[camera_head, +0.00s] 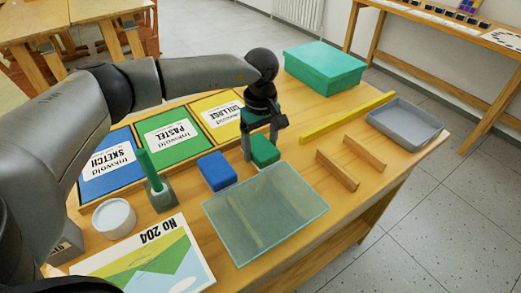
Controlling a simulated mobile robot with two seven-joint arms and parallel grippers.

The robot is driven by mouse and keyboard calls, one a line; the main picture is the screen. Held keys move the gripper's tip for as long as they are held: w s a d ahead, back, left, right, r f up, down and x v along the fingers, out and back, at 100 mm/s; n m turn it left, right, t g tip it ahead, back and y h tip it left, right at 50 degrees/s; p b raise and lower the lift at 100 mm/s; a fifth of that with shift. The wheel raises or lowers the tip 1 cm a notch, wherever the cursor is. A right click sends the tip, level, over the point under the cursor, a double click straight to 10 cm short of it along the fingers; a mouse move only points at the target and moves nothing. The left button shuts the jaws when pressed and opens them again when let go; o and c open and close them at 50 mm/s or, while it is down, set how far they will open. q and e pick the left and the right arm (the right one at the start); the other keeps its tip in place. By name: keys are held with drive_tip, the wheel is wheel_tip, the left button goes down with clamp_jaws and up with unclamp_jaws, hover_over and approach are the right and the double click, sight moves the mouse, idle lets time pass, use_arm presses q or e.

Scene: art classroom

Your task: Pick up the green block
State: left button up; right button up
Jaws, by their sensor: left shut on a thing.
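The green block (265,151) is at the middle of the wooden table, just behind the glassy sheet. My left gripper (263,152) points down over it with a finger on either side. Its fingers are shut on the green block. I cannot tell whether the block's underside touches the table. A blue block (217,171) lies just to the left of it. My right gripper does not show.
A glassy sheet (270,215) lies in front. Wooden strips (338,170), a yellow bar (346,117), a grey tray (405,124) and a green box (324,70) are to the right and back. A green upright peg (149,170) and white round tin (114,218) stand left.

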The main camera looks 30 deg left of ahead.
sight(261, 145)
use_arm(q)
drive_tip(key=shift+r, duration=0.15)
drive_tip(key=shift+r, duration=0.25)
wheel_tip(261, 145, up, 7)
drive_tip(key=shift+r+p, duration=0.15)
drive_tip(key=shift+p, duration=0.95)
wheel_tip(261, 145, up, 12)
drive_tip(key=p, duration=0.2)
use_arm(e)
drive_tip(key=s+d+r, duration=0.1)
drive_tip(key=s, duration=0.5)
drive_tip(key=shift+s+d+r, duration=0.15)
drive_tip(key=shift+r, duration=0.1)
